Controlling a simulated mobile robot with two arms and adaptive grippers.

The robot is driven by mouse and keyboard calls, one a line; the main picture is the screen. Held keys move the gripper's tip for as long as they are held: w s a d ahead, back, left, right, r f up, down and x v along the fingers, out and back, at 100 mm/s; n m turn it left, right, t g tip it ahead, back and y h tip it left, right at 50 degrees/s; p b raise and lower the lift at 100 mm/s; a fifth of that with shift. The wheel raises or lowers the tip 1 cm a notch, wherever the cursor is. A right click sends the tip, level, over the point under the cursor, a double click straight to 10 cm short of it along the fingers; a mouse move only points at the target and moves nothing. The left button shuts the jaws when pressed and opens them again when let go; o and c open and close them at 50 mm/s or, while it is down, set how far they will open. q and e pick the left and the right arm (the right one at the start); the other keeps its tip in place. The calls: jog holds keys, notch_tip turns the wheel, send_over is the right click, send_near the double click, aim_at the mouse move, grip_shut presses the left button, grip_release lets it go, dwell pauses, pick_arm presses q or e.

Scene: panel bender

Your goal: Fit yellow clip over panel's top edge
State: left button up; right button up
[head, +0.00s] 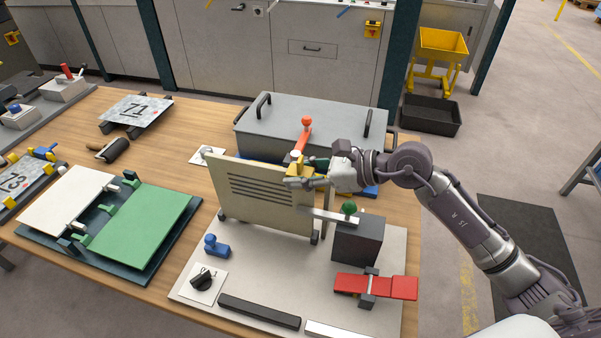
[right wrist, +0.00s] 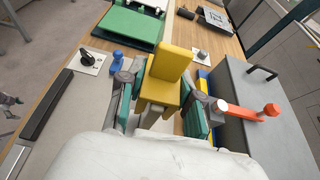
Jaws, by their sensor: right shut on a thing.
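The cream panel (head: 250,205) with dark louvre slots stands upright on a pale base board. My right gripper (head: 305,173) is at the right end of the panel's top edge. It is shut on the yellow clip (head: 295,166). In the right wrist view the yellow clip (right wrist: 170,68) sits between the teal pads of the right gripper (right wrist: 160,100), with its legs pointing down toward a pale edge. Whether the clip sits over the panel's edge or just above it, I cannot tell. My left gripper is out of view.
A grey lidded box (head: 310,125) stands behind the panel, with a red-orange lever (head: 304,130) close by the gripper. A dark block (head: 357,240) with a green knob and a red clamp (head: 385,287) are in front. A green panel (head: 143,230) lies left.

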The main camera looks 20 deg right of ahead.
aim_at(301, 158)
jog(key=o, duration=1)
jog(key=shift+r+p, duration=2.7)
jog(key=shift+r, duration=1.75)
